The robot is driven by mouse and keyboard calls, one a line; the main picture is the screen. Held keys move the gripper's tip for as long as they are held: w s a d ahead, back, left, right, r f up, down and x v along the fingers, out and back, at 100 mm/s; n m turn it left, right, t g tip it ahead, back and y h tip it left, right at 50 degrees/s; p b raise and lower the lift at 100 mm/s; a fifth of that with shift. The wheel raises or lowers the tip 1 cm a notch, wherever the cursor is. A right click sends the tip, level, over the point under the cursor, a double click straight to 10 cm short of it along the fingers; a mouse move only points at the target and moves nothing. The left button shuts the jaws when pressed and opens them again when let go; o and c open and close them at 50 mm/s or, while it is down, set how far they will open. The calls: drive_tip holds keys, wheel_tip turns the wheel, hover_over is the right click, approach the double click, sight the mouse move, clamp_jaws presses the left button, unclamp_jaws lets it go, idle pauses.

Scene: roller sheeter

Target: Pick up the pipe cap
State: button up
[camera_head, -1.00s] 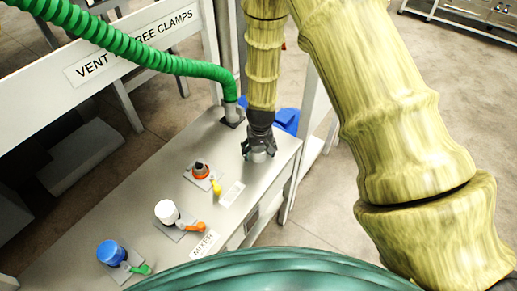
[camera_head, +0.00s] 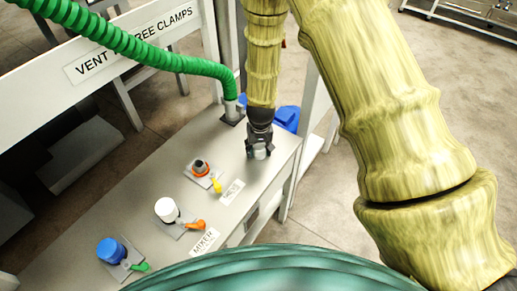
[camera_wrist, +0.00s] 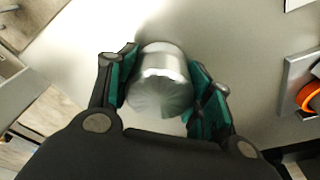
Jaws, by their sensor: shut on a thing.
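The pipe cap is a short silver metal cylinder (camera_wrist: 163,75). In the wrist view it sits between the two green-padded fingers of my gripper (camera_wrist: 162,90), which is shut on it. In the head view my gripper (camera_head: 259,147) points down near the right end of the grey table, with the cap (camera_head: 260,154) between its fingertips. The cap is at or just above the tabletop; I cannot tell if it touches. The fingers hide part of its sides.
A green hose (camera_head: 150,57) enters the table's back at a pipe. A blue bin (camera_head: 288,118) stands behind.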

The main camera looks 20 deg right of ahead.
drive_tip(key=shift+r+b, duration=0.3)
drive_tip(key=shift+r, duration=0.25)
drive_tip(key=shift+r+b, duration=0.4)
drive_tip(key=shift+r, duration=0.45)
drive_tip(key=s+d+r+b, duration=0.2)
drive_tip(key=s+b, duration=0.2)
drive_tip(key=s, duration=1.2)
drive_tip(key=shift+b, duration=0.4)
drive_tip(key=shift+d, duration=0.1)
drive_tip(key=shift+r, duration=0.1)
drive_tip(key=shift+r+p, duration=0.55)
drive_tip(key=shift+p, duration=0.3)
